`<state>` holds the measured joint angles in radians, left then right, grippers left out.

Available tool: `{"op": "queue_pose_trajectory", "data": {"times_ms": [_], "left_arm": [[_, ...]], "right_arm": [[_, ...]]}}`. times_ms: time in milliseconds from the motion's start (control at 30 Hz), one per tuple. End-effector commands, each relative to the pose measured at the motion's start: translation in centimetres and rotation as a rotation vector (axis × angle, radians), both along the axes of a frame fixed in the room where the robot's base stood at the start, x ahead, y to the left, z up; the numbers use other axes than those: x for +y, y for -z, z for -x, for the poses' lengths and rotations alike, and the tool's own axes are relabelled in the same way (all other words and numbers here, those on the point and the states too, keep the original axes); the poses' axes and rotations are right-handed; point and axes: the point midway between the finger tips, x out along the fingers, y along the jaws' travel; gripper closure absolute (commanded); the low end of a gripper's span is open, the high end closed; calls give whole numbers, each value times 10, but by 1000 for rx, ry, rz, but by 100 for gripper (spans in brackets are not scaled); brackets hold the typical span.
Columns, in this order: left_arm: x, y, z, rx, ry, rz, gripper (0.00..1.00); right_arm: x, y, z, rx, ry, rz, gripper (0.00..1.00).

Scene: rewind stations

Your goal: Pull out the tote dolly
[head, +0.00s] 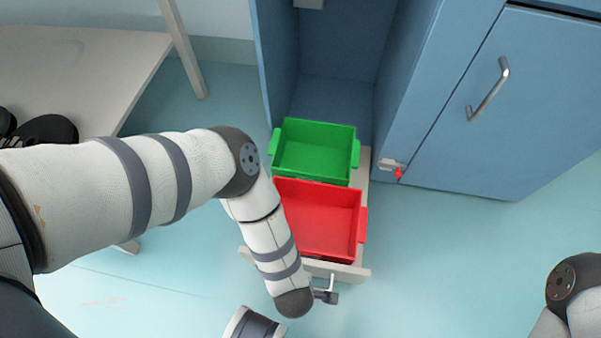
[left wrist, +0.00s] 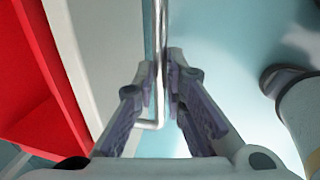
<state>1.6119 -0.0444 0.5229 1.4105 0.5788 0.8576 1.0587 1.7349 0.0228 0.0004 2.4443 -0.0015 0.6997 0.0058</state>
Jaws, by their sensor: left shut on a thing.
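The tote dolly (head: 352,273) is a low pale platform on the floor. It carries a red tote (head: 318,215) at the front and a green tote (head: 315,150) behind it. It stands mostly out in front of an open blue cabinet bay, with its rear end at the bay's mouth. My left gripper (head: 328,296) is at the dolly's front edge, partly hidden by my arm. In the left wrist view its fingers (left wrist: 163,85) are closed around the metal handle (left wrist: 153,22). My right gripper is out of view; only part of that arm shows at the lower right.
The open bay (head: 337,95) is empty behind the green tote. A closed blue cabinet door (head: 510,120) with a metal handle is to its right. A small red tag (head: 398,173) is by the bay's right edge. A pale table (head: 80,65) stands at left. Floor in front is clear.

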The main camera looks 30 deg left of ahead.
Motion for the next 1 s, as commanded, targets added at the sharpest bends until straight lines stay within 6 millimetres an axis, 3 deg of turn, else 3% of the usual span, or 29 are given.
{"op": "queue_pose_trajectory", "data": {"times_ms": [533,567,633,1000], "left_arm": [[-3,1,9,2,0,1,100],[-3,1,9,2,0,1,84],[-3,1,9,2,0,1,69],[-3,-6,9,1,0,1,69]], "right_arm": [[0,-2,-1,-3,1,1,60],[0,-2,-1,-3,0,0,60],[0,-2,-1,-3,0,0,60],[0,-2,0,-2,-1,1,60]]}}
